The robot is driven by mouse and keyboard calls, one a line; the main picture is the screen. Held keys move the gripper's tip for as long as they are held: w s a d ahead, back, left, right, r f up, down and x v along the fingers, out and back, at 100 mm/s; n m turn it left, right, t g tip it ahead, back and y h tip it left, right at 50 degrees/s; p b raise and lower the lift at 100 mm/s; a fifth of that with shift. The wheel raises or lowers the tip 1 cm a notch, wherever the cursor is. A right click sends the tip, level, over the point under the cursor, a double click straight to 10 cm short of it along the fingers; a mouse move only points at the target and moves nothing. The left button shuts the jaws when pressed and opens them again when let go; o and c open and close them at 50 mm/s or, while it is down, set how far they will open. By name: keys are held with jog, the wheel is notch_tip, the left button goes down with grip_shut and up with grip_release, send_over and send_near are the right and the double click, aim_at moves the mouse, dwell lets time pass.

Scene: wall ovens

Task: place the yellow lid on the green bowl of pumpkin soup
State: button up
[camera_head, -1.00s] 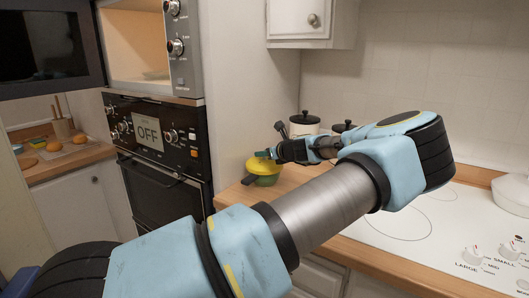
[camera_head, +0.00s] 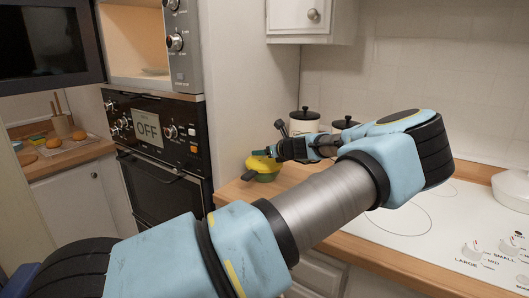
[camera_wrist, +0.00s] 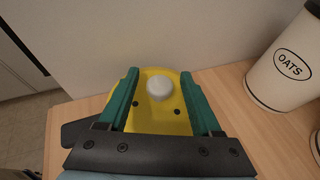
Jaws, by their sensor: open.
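The yellow lid (camera_head: 262,163) rests over the green bowl (camera_head: 265,176) on the wooden counter, near its left end. In the wrist view the lid (camera_wrist: 158,119) has a pale round knob (camera_wrist: 159,89) and small dark holes. My gripper (camera_wrist: 159,74) is open, with one green finger on each side of the knob and a gap to it. The head view shows my gripper (camera_head: 265,154) at the lid from above. The soup is hidden under the lid. I cannot tell how closely the lid fits the rim.
An oats canister (camera_wrist: 286,66) stands right of the lid on the counter (camera_wrist: 233,105), against the wall. A second canister (camera_head: 345,126) is partly hidden behind my arm. The white cooktop (camera_head: 440,222) lies to the right. The wall oven (camera_head: 160,145) is to the left.

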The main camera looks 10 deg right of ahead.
jog(key=shift+r, duration=0.25)
jog(key=b+v, duration=0.4)
jog(key=v, duration=0.8)
jog(key=shift+r, duration=0.2)
